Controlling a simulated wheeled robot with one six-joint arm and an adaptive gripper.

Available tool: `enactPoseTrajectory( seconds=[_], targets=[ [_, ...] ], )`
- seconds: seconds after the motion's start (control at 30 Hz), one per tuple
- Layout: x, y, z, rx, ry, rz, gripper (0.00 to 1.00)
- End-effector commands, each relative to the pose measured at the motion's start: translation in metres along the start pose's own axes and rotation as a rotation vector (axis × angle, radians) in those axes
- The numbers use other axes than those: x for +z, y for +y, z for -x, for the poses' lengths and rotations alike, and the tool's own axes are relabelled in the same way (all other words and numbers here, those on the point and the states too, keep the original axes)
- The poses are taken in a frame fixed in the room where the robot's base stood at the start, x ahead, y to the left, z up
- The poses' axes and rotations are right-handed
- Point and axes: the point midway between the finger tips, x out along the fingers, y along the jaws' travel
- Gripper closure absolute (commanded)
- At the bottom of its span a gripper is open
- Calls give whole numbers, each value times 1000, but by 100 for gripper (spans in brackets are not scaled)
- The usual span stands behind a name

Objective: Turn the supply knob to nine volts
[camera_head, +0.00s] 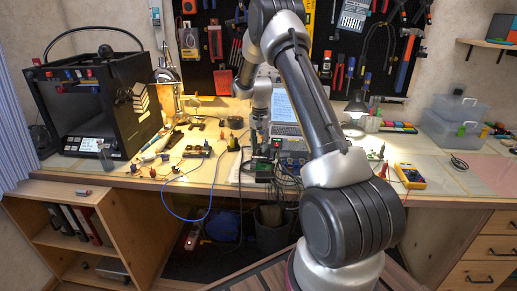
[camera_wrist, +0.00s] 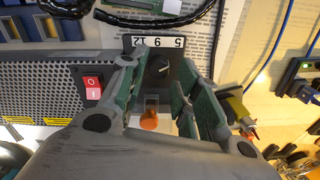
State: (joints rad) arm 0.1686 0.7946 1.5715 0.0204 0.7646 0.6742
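The supply knob (camera_wrist: 160,66) is a small dark dial in the wrist view, below a white number strip (camera_wrist: 153,41) with 5, 9 and 12 on it and 9 in the middle. Its pale pointer line slants up and to the right, off the middle number. My gripper (camera_wrist: 161,72) is open, with one green-padded finger on each side of the knob. I cannot tell whether either finger touches it. In the head view my gripper (camera_head: 258,135) reaches down over the bench behind my arm, and the knob cannot be made out.
A red rocker switch (camera_wrist: 92,86) sits left of the fingers on the perforated panel. An orange light or button (camera_wrist: 149,122) shows between the fingers. In the head view a laptop (camera_head: 286,108) stands behind.

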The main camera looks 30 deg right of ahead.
Motion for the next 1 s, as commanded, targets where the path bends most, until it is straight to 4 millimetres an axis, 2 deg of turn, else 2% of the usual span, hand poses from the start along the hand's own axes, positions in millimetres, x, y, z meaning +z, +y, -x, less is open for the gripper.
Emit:
enactPoseTrajectory(
  seconds=[0.17, 0.47, 0.63, 1.0],
  targets=[
    [0, 0, -18, 0, 0, 1, 68],
    [0, 0, -20, 0, 1, 1, 68],
    [0, 0, -20, 0, 1, 1, 99],
    [0, 0, -20, 0, 0, 39, 100]
  ],
)
